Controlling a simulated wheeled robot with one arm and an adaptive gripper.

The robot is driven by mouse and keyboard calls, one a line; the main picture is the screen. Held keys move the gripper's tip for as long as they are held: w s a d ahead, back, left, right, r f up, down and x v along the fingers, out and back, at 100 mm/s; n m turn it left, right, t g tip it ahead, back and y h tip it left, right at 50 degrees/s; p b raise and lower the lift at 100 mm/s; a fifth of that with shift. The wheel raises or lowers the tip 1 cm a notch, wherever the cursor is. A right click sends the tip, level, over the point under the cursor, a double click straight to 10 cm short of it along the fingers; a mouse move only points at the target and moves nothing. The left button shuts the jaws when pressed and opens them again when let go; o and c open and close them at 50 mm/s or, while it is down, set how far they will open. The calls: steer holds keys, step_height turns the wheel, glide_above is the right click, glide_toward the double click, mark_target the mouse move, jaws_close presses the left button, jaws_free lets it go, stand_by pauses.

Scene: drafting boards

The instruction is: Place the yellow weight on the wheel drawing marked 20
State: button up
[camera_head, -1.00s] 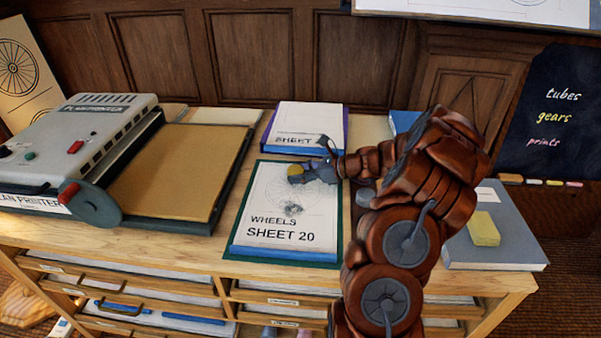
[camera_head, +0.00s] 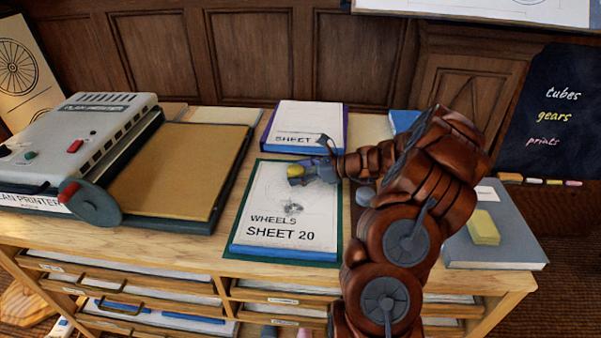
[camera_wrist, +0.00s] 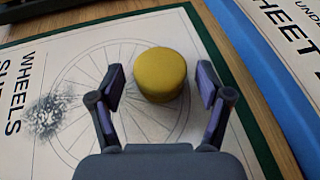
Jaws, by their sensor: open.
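The yellow weight (camera_wrist: 161,75) is a short round cylinder. In the wrist view it stands upright on the spoked wheel drawing, toward one side of the wheel. The wheel drawing is on the sheet marked WHEELS SHEET 20 (camera_head: 270,218), on a green-edged board. My gripper (camera_wrist: 161,88) is open, with one finger on each side of the weight and a visible gap to each. The gripper (camera_head: 300,175) also shows low over the sheet in the head view.
A dark smudge (camera_head: 293,208) marks the sheet. Another sheet stack (camera_head: 308,120) lies behind it. The plan printer (camera_head: 80,140) stands at left.

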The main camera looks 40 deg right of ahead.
steer(key=v, duration=1.2)
steer(key=shift+r, duration=0.1)
steer(key=a+n+g, duration=0.1)
steer(key=a, duration=0.2)
steer(key=a+r+n+y, duration=0.1)
steer(key=a, duration=0.2)
steer(key=w+a+r+n+g, duration=0.1)
steer(key=a+n, duration=0.1)
steer(key=a, duration=0.1)
steer(key=shift+a+r+g, duration=0.15)
steer(key=shift+r+g, duration=0.1)
steer(key=shift+g, duration=0.05)
steer(key=s+a+r+n+g, duration=0.1)
steer(key=s+a+n+g, duration=0.4)
steer(key=a, duration=0.5)
steer(key=s+a+r+n+g, duration=0.1)
steer(key=s+a+n+g, duration=0.15)
steer(key=a+n, duration=0.6)
steer(key=s+a+n+g+h, duration=0.4)
steer(key=s+a, duration=0.4)
steer(key=s, duration=0.5)
steer(key=s+d+n+h, duration=0.1)
steer(key=s+n+h, duration=0.1)
steer(key=s, duration=0.3)
steer(key=s+d+f+n+h, duration=0.1)
steer(key=s+d+n+h, duration=0.1)
steer(key=s+n, duration=0.3)
steer(key=shift+s+d+t+h, duration=0.3)
steer(key=shift+s+t+h, duration=0.1)
steer(key=shift+h, duration=0.1)
